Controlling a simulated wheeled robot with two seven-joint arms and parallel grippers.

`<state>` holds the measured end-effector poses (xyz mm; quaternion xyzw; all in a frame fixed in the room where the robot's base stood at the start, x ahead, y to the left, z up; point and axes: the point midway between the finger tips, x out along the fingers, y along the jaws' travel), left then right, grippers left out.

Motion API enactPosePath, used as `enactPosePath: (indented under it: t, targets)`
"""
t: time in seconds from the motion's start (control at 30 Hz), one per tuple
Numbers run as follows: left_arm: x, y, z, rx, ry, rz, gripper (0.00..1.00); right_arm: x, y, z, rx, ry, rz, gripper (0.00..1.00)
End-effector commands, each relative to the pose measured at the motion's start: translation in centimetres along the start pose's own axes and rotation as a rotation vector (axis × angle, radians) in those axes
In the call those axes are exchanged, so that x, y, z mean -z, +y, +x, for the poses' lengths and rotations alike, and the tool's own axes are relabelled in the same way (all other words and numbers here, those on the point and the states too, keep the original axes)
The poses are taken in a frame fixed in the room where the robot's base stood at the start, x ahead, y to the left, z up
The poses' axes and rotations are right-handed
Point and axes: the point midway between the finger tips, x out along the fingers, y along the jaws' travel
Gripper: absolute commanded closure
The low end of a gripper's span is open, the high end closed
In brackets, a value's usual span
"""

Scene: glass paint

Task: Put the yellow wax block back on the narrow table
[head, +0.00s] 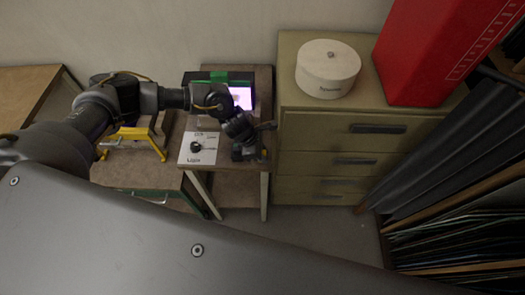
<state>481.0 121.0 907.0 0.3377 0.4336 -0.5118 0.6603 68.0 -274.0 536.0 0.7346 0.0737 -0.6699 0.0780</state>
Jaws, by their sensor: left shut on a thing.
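My left gripper (250,150) is low over the front right part of the narrow table (238,188). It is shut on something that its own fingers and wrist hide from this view. I cannot make out the yellow wax block anywhere; the held thing's colour and shape do not show. I cannot tell whether the gripper or what it holds touches the tabletop. My right gripper is not in view.
A white card (198,148) with a dark picture lies left of the gripper. A green-edged dark box and a lit screen (241,97) are behind. A drawer cabinet (325,130) with a round white box (328,70) stands close right. A yellow frame (137,138) is left.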

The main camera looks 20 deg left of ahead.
Motion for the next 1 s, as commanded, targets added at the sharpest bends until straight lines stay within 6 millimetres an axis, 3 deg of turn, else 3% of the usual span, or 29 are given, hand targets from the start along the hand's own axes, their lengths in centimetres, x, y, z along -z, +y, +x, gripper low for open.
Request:
enactPosePath:
  t: [0.07, 0.1, 0.23, 0.63, 1.0]
  targets:
    - [0.1, -0.1, 0.1, 0.002, 0.001, 0.0, 0.98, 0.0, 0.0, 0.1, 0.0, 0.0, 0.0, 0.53]
    - [0.1, -0.1, 0.1, 0.002, 0.002, 0.0, 0.7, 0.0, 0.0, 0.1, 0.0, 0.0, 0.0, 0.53]
    - [0.1, -0.1, 0.1, 0.002, 0.001, 0.0, 0.53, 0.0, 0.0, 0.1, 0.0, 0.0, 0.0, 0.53]
    - [0.1, 0.0, -0.8, 0.001, 0.0, 0.001, 0.53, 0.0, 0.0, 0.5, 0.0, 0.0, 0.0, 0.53]
    - [0.1, 0.1, -7.9, -0.002, -0.002, 0.002, 0.53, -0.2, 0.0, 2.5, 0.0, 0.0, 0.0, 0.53]
